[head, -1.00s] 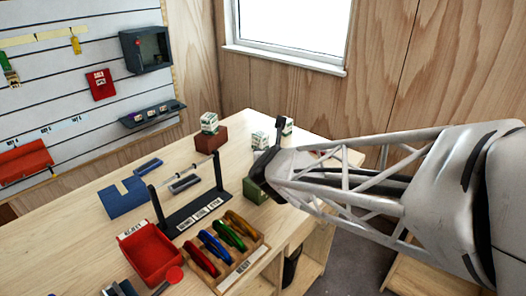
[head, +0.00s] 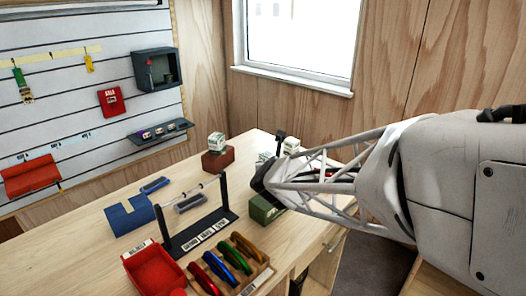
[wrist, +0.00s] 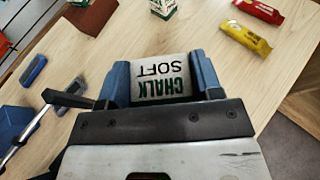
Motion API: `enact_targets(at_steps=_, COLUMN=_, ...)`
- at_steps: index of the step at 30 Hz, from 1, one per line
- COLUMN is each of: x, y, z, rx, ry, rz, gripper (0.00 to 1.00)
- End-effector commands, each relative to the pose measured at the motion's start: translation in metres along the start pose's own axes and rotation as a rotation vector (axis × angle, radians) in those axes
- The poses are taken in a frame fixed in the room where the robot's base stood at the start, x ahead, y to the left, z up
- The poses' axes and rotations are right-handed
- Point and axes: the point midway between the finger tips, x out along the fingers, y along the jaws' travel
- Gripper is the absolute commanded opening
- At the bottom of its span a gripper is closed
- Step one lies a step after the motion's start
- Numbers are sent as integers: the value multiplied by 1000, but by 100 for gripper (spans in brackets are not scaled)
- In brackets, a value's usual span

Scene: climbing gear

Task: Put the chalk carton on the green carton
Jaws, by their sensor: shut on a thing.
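The chalk carton (wrist: 160,82), white with green CHALK SOFT lettering, sits between the blue jaws of my gripper (wrist: 160,70) in the wrist view. My gripper is shut on it. In the head view my gripper (head: 262,174) is over the right part of the bench and largely covers the carton there. The green carton (head: 265,208) stands on the bench just below my gripper in the head view. It does not show in the wrist view, and the height gap between it and the held carton cannot be told.
Another white carton (head: 291,144) stands behind my gripper. A similar one (head: 216,142) sits on a brown box (head: 218,160). Red and yellow bars (wrist: 246,38) lie to the right. A black rack (head: 198,232), red bin (head: 153,270) and carabiner tray (head: 250,283) stand nearer.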

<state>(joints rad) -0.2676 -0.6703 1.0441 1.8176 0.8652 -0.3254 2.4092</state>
Motion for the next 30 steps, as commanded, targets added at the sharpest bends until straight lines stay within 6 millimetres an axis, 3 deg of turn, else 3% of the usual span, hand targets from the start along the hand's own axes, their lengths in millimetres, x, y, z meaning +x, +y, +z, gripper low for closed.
enact_targets(at_steps=9, x=11, y=0, z=-27, rx=0, ry=0, rz=0, gripper=33)
enact_targets(at_steps=24, x=14, y=0, z=-33, rx=-1, ry=0, rz=0, gripper=33)
enact_targets(at_steps=25, x=14, y=0, z=-33, rx=-1, ry=1, rz=0, gripper=62)
enact_targets(at_steps=30, x=13, y=0, z=-33, rx=0, ry=1, rz=0, gripper=85)
